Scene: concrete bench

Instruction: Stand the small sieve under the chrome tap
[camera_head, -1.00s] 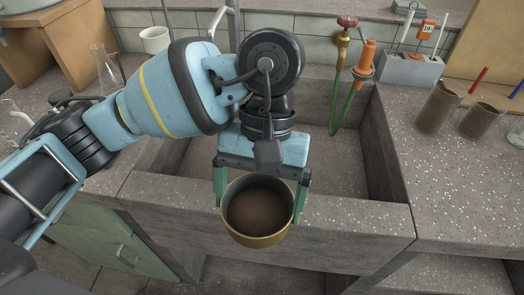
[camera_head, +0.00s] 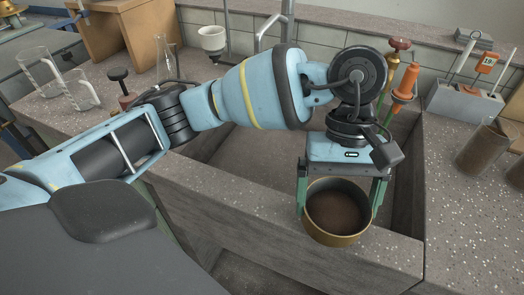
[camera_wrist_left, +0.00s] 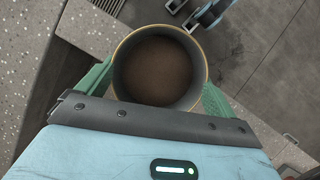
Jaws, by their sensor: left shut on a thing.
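The small sieve (camera_head: 335,238) is a round, brass-coloured ring with a dark brown inside. My left gripper (camera_head: 338,208) is shut on it, one green finger on each side. It hangs open side up in front of the sink's front wall in the picture; its height above that wall is hard to tell. The wrist view shows the sieve (camera_wrist_left: 158,72) between the fingers. The chrome tap (camera_head: 289,20) stands behind the sink, partly hidden by my left arm; its outlet is hidden.
The stone sink (camera_head: 250,203) has a raised front wall and an open basin. A brass tap with a red handle (camera_head: 399,44) and an orange nozzle (camera_head: 406,82) stand behind its right end. Brown beakers (camera_head: 482,150) are right; glass beakers (camera_head: 80,90) and a flask (camera_head: 165,58) are left.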

